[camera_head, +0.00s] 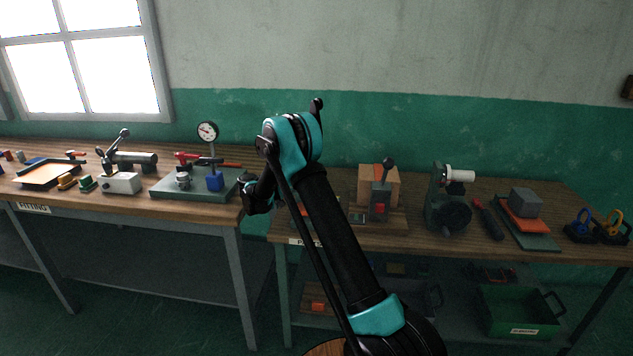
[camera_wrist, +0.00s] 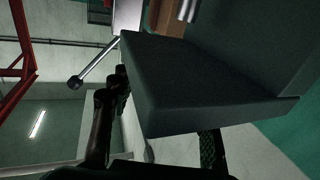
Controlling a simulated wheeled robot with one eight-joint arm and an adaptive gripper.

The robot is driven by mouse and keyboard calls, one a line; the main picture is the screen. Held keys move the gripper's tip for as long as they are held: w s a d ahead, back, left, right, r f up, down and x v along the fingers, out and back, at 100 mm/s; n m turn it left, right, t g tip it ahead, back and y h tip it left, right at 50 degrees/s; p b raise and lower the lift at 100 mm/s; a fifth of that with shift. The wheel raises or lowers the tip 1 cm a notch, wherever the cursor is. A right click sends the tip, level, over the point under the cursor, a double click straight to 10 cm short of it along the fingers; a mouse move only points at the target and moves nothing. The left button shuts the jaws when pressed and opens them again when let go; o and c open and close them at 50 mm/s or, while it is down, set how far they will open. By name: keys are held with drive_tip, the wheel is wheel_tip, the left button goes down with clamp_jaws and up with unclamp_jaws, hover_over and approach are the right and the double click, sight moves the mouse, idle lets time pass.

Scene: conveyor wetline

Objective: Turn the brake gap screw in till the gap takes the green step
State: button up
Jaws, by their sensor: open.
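My gripper (camera_head: 253,197) points down and left beside the right end of the dark green surface plate (camera_head: 195,192) on the left bench. In the wrist view my gripper (camera_wrist: 158,120) is open, one dark finger left of a large dark slab (camera_wrist: 205,80), the other partly hidden behind it. I cannot tell whether they touch it. A pale rod with a dark ball end (camera_wrist: 98,63) shows beyond the left finger. I cannot make out the brake gap screw or the gap. A small green piece (camera_head: 86,184) lies on the left bench; I cannot tell whether it is the green step.
A grey machine (camera_head: 447,205) stands on the right bench. A green bin (camera_head: 520,312) is below.

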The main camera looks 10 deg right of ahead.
drive_tip(key=shift+a, duration=0.1)
drive_tip(key=a, duration=0.7)
drive_tip(key=shift+a, duration=0.2)
drive_tip(key=shift+s, duration=0.1)
drive_tip(key=shift+o, duration=0.2)
